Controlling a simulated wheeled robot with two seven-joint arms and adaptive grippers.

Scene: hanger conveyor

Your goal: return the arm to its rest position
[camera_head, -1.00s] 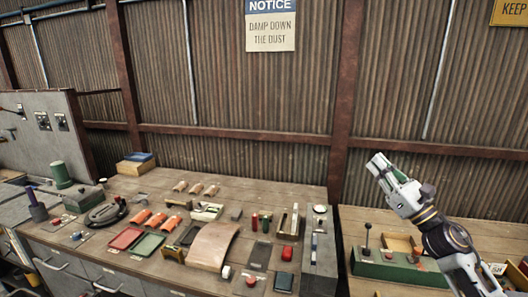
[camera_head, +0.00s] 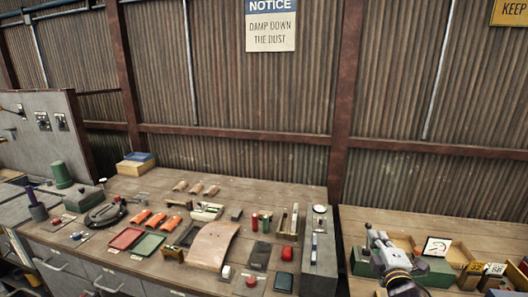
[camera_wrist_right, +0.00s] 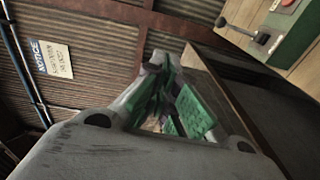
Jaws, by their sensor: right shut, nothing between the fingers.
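My right gripper (camera_head: 376,238) is low at the right of the head view, in front of the right-hand bench and over the green control box. It is shut and empty. In the right wrist view its green-padded fingers (camera_wrist_right: 178,95) are together, with the gap between bench and wall behind them. My left gripper is in neither view.
The green control box (camera_head: 437,272) with a lever stands on the right bench, near a dial gauge card (camera_head: 436,247) and number tags. The left bench holds red and green trays (camera_head: 148,246), a curved tan sheet (camera_head: 212,246) and several small parts. A corrugated wall stands behind.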

